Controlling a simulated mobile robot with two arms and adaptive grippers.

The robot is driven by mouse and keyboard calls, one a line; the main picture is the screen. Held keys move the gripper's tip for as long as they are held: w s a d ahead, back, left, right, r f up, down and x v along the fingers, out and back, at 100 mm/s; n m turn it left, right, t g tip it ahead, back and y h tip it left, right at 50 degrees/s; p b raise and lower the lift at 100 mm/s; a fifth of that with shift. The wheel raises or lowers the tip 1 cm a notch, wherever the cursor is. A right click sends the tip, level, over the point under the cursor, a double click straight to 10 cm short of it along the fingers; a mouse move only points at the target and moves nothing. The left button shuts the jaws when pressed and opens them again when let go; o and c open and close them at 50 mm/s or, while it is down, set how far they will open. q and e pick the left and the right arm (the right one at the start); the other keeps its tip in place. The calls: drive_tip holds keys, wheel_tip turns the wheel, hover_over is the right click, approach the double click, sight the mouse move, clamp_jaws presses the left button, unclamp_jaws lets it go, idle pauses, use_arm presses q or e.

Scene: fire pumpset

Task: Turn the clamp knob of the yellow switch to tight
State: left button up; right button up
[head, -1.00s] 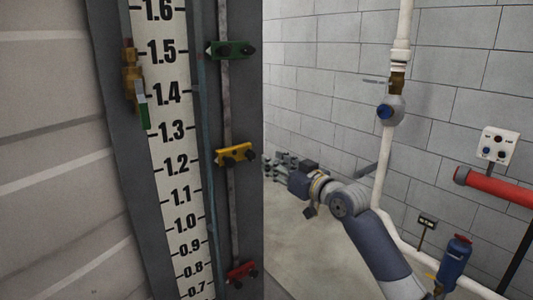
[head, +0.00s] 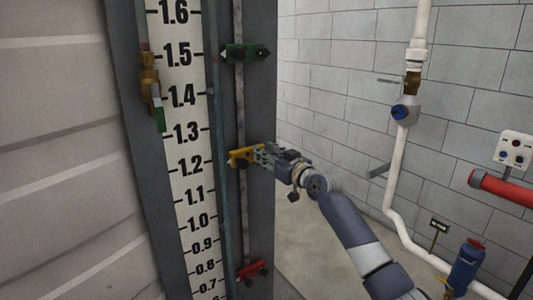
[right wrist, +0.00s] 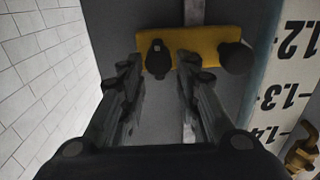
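The yellow switch (head: 235,157) is mounted on a thin vertical rod beside the level scale; it also shows in the right wrist view (right wrist: 205,40). In the wrist view a dark pointed knob (right wrist: 157,60) on its face lies between my right fingertips. A rounder black knob (right wrist: 236,58) sits at the other end of the yellow body, outside the fingers. My right gripper (head: 262,156) is at the right end of the switch. Its fingers (right wrist: 158,70) are open on either side of the pointed knob, with gaps visible. My left gripper is out of view.
A green switch (head: 245,53) is above on the same rod and a red one (head: 253,271) below. The numbered scale (head: 188,140) and a brass valve (head: 150,80) are to the left. A white pipe (head: 391,170) runs along the block wall at right.

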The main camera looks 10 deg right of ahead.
drive_tip(key=shift+w, duration=0.1)
clamp_jaws()
drive_tip(key=shift+m, duration=0.3)
drive_tip(key=shift+w+d+f+m+p, duration=0.1)
drive_tip(key=shift+d+f+m+p, duration=0.35)
drive_tip(key=shift+m, duration=2.4)
drive_tip(key=shift+w+d+f+m+p, duration=0.15)
drive_tip(key=shift+m+p, duration=0.45)
drive_tip(key=shift+m, duration=2.3)
drive_tip(key=shift+w+d+f+m+p, duration=0.1)
drive_tip(key=shift+d+f+m+p, duration=0.3)
drive_tip(key=shift+m, duration=2.45)
drive_tip(key=shift+a+r, duration=0.1)
drive_tip(key=shift+a, duration=0.1)
